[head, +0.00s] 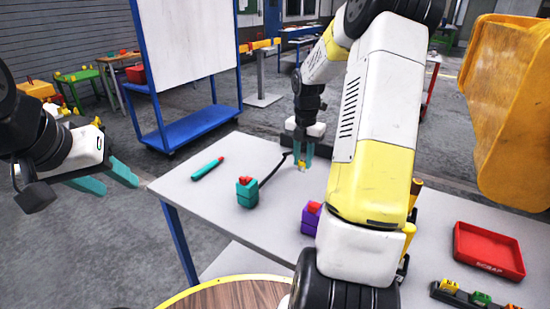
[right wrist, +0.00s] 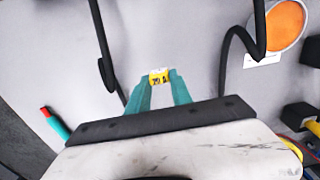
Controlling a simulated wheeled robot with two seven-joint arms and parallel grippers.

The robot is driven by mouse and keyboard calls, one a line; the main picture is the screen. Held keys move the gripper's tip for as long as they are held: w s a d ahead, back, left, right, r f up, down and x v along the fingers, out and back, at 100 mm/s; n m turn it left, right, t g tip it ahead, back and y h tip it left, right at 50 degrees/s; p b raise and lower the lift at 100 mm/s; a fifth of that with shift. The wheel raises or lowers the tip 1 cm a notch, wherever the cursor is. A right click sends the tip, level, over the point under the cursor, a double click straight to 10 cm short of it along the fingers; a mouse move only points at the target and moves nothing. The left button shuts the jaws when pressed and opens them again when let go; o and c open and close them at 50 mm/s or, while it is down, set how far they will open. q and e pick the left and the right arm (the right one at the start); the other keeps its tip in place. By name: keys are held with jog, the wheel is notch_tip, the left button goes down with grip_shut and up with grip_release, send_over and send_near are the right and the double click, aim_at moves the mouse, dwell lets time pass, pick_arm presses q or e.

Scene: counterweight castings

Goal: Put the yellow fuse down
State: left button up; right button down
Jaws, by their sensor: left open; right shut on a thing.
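The yellow fuse (head: 301,167) is a small yellow block with dark marks. It sits between the teal fingertips of my right gripper (head: 303,153), over the far part of the grey table (head: 205,203). In the right wrist view, the fuse (right wrist: 159,76) is between the tips of my right gripper (right wrist: 160,88), which is shut on it. I cannot tell whether the fuse touches the tabletop. My left gripper (head: 108,180) is open and empty, left of the table and apart from it.
A teal red-tipped cylinder (head: 207,168), a teal block (head: 247,193) with a dark cable and a purple block (head: 309,221) are on the table. A red scrap tray (head: 489,251) is at right. An orange disc (right wrist: 287,25) shows in the wrist view. My right arm hides mid-table.

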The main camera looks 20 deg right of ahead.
jog(key=w+a, duration=0.2)
jog(key=w, duration=0.1)
jog(key=shift+f, duration=0.15)
jog(key=shift+w+a+f, duration=0.15)
jog(key=shift+w+f, duration=0.05)
jog(key=shift+f, duration=0.7)
jog(key=shift+w+a+f, duration=0.15)
jog(key=shift+f, duration=0.75)
jog(key=shift+f, duration=0.15)
jog(key=c, duration=1.1)
grip_release()
jog(key=shift+c, duration=0.2)
